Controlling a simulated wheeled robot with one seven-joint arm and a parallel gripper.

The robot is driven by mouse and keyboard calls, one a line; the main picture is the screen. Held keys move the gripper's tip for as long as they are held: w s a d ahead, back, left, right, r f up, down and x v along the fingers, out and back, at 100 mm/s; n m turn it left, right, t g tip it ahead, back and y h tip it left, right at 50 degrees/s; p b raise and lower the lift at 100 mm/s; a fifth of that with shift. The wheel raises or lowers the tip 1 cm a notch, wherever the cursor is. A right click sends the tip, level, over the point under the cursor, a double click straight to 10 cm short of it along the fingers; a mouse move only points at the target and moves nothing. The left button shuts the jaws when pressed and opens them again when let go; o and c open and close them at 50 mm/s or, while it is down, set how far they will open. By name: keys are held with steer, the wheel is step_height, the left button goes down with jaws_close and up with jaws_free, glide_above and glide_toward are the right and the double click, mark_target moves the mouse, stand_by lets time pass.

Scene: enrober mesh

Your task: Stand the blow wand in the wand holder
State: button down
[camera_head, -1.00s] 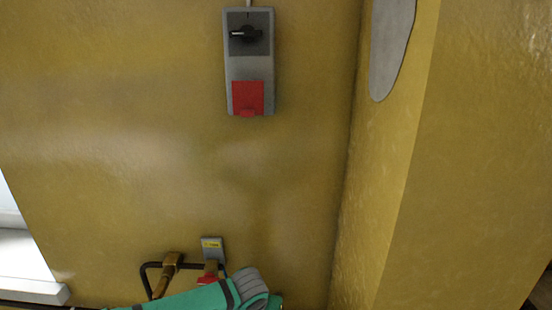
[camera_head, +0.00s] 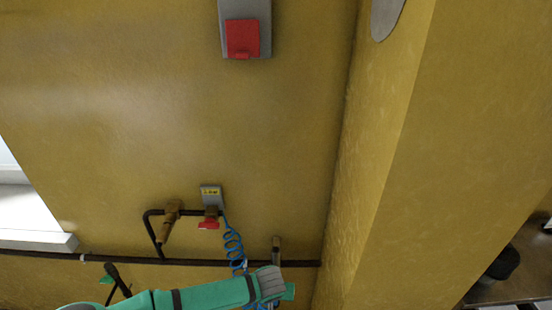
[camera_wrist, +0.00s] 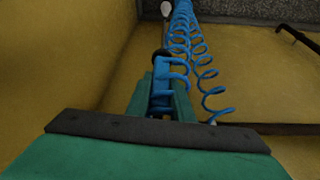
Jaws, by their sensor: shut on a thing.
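In the wrist view my gripper (camera_wrist: 160,104) has its green fingers closed on the blue body of the blow wand (camera_wrist: 161,88). A blue coiled hose (camera_wrist: 207,74) runs beside and beyond the wand. In the head view the same hose (camera_head: 232,243) hangs from the wall valve and passes behind my green arm at the bottom edge. The fingers and the wand cannot be made out in the head view. A short upright brown-grey piece (camera_head: 276,244) stands just above the arm's end; I cannot tell whether it is the wand holder. No holder is clearly identifiable.
A black pipe (camera_head: 180,261) runs low along the yellow wall, with a brass fitting (camera_head: 170,222) and a red-handled valve (camera_head: 209,223). A grey switch box with a red cover (camera_head: 243,38) is higher up. A yellow pillar (camera_head: 400,170) juts out at right.

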mark_target(276, 305)
steer(key=shift+n+y, duration=0.3)
steer(key=shift+n, duration=0.4)
steer(key=f, duration=0.1)
steer(key=s+f, duration=0.1)
steer(key=f, duration=0.2)
steer(key=shift+s+d+f, duration=0.15)
steer(key=shift+s+d, duration=0.05)
steer(key=shift+d, duration=0.05)
steer(key=shift+s+r, duration=0.25)
steer(key=shift+r, duration=0.05)
steer(key=v, duration=0.4)
steer(key=shift+s+r, duration=0.15)
steer(key=shift+s, duration=0.05)
